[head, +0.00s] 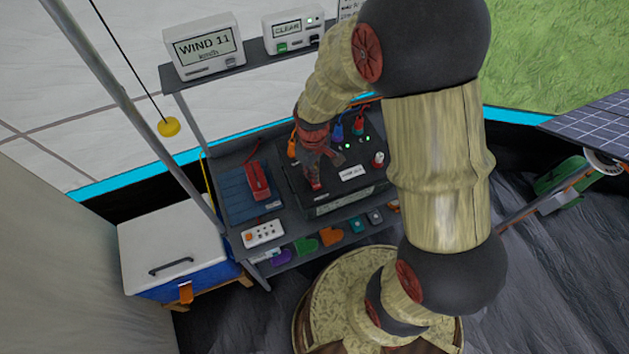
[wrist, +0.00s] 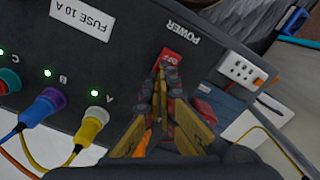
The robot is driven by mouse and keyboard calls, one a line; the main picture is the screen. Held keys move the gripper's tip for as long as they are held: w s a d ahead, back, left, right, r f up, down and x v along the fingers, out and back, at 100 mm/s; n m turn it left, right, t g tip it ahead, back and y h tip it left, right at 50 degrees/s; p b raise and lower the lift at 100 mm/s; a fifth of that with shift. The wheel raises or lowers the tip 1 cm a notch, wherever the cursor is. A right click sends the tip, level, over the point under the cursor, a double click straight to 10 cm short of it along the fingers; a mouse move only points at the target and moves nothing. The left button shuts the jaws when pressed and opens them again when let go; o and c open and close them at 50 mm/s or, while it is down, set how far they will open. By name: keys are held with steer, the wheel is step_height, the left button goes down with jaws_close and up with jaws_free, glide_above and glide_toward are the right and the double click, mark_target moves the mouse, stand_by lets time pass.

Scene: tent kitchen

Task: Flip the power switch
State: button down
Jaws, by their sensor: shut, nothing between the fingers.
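The black power box (head: 345,203) sits on the shelf's middle level in the head view. In the wrist view its top (wrist: 130,60) carries a red switch (wrist: 172,56) beside the upside-down word POWER. The small lettering on the switch is too blurred to read surely. My gripper (wrist: 166,82) is shut and empty, its fingertips right at the switch and covering part of it. I cannot tell whether they touch it. In the head view my gripper (head: 318,182) is over the left part of the box, and the switch is hidden there.
Yellow (wrist: 92,125) and blue (wrist: 42,105) plugs stand in the box near lit green lamps. Displays (head: 205,47) stand on the upper shelf.

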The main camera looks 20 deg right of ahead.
steer(key=shift+r, duration=0.1)
steer(key=shift+r+p, duration=2.7)
steer(key=shift+r, duration=0.75)
steer(key=shift+f, duration=0.1)
